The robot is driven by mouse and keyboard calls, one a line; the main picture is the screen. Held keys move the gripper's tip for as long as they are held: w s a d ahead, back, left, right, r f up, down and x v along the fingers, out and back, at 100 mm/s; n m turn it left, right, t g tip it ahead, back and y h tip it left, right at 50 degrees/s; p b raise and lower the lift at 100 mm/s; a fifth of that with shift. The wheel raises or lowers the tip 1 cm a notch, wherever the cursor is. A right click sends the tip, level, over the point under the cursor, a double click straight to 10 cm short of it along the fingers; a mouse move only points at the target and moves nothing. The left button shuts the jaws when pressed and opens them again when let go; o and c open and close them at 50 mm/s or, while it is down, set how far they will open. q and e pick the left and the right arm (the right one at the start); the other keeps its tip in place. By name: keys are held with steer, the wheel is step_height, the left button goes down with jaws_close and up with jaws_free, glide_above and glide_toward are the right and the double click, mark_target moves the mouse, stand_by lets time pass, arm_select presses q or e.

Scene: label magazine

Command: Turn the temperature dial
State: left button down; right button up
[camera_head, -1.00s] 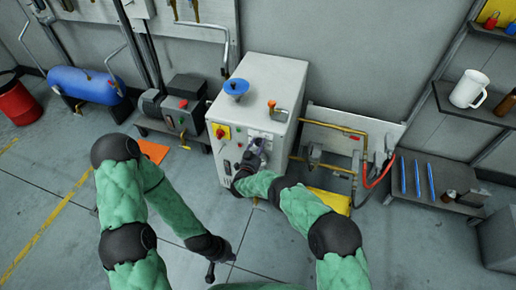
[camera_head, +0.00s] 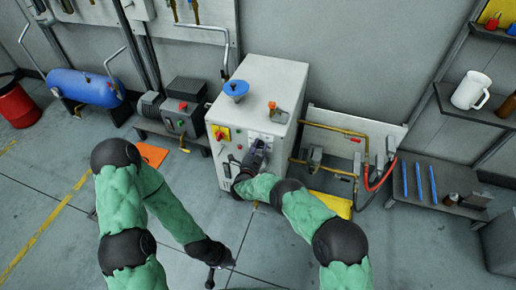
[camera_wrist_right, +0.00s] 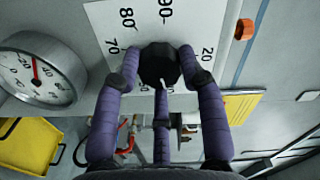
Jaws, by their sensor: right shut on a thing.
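The temperature dial (camera_wrist_right: 159,62) is a black knob on a white scale plate (camera_wrist_right: 110,22) with printed numbers such as 70, 80, 90 and 20. A white mark on the knob points downward in the right wrist view. My right gripper (camera_wrist_right: 160,76) has its purple fingers closed around the knob, with fingertips on both sides. In the head view my right gripper (camera_head: 254,152) is at the front of the white cabinet (camera_head: 262,82) and hides the dial. My left gripper (camera_head: 210,277) hangs low over the floor, away from the cabinet; its fingers are too small to read.
A round gauge (camera_wrist_right: 38,70) with a red needle is left of the dial in the wrist view. The cabinet has a red-yellow switch (camera_head: 221,132) and a blue handwheel (camera_head: 236,88). Yellow pipes (camera_head: 335,128) stand to the right. The floor at left is mostly clear.

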steer(key=shift+w+d+r+m, duration=0.3)
steer(key=shift+r+m, duration=0.1)
steer(key=shift+m, duration=0.2)
steer(key=o, duration=1.1)
steer(key=shift+s+d, duration=0.1)
steer(key=shift+o, duration=0.2)
steer(key=shift+s+f, duration=0.1)
steer(key=shift+f, duration=0.1)
steer(key=shift+s+a, duration=0.3)
steer(key=v, duration=1.1)
steer(key=shift+s, duration=0.15)
